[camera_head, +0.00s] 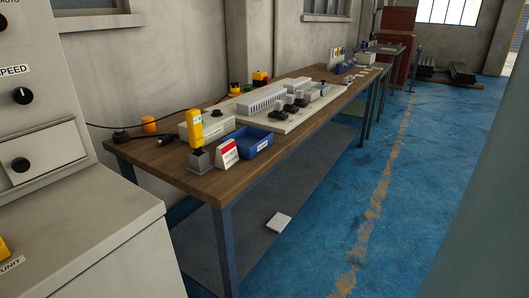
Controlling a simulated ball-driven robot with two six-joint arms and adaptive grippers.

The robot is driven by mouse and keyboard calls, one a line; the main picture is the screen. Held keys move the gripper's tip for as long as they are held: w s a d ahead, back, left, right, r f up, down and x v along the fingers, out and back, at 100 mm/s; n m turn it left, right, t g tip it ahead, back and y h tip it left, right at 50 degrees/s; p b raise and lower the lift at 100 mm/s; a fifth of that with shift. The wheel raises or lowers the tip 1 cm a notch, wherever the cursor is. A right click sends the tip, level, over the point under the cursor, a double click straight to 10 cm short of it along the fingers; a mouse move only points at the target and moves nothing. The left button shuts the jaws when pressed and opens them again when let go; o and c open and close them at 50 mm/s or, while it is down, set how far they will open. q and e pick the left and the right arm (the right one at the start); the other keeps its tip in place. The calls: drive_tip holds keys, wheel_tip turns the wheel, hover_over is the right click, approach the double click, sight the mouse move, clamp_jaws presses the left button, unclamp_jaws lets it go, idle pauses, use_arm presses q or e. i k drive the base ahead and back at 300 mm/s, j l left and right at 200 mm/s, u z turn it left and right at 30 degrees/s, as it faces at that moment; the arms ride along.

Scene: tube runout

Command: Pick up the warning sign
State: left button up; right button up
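A small red and white sign (227,154), likely the warning sign, stands upright near the front edge of the wooden workbench (180,175). It is between a grey block holder with a yellow tool and a blue bin, close to the bin's left side. Its printed text is too small to read. Neither of my grippers shows in the head view.
A yellow tool (195,128) stands in a grey holder (200,161) left of the sign. A blue bin (248,143) is to its right. A grey machine cabinet (70,220) fills the left. Blue floor (340,200) lies open in front of the bench.

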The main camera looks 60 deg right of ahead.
sight(226, 154)
drive_tip(key=z, duration=1.5)
drive_tip(key=i+u, duration=0.1)
